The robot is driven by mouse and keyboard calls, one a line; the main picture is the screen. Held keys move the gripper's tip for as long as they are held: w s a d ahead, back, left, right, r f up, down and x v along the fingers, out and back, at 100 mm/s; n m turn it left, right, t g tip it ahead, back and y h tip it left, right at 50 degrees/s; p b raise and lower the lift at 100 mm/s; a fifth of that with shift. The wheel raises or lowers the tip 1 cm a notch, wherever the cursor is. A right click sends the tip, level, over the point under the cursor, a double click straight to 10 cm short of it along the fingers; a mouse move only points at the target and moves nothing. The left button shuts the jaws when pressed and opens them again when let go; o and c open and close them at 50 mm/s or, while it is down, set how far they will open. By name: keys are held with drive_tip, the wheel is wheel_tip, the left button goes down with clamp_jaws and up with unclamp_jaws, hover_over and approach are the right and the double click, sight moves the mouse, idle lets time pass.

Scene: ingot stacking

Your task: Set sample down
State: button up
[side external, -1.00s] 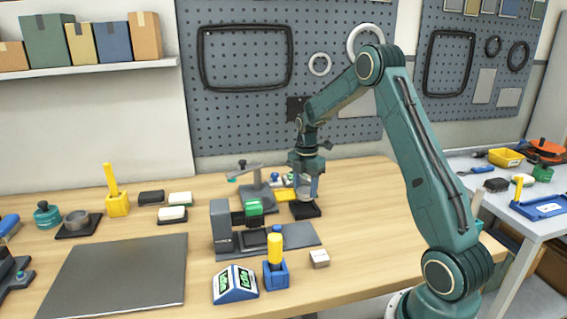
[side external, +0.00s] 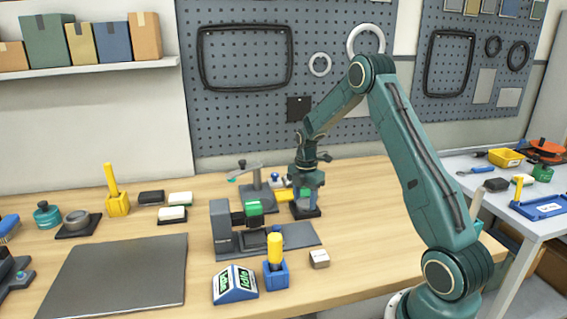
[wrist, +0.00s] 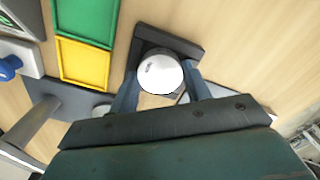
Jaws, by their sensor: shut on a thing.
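The sample (wrist: 160,73) is a round, pale silver piece with small dark marks on its top. It sits between the two blue-grey fingers of my gripper (wrist: 160,90), which is shut on it. A black square base (wrist: 185,38) lies under the sample in the wrist view. In the side view my gripper (side external: 305,203) is low over this black base (side external: 312,214), and the fingers mostly hide the sample. I cannot tell whether the sample touches the base.
Green (wrist: 87,18) and yellow (wrist: 84,64) trays lie beside the base. A grey stand with an arm (side external: 258,190) is to its left. A grey press-like device (side external: 222,228), a blue display (side external: 235,285) and a blue-yellow holder (side external: 275,272) stand nearer. The table to the right is clear.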

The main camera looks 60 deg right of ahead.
sight(305, 202)
drive_tip(key=shift+f, duration=0.35)
drive_tip(key=shift+s+a+f, duration=0.1)
drive_tip(key=shift+f, duration=0.25)
drive_tip(key=o, duration=1)
drive_tip(key=shift+s, duration=0.1)
drive_tip(key=shift+o, duration=0.2)
wheel_tip(305, 202, up, 14)
drive_tip(key=shift+f, duration=0.25)
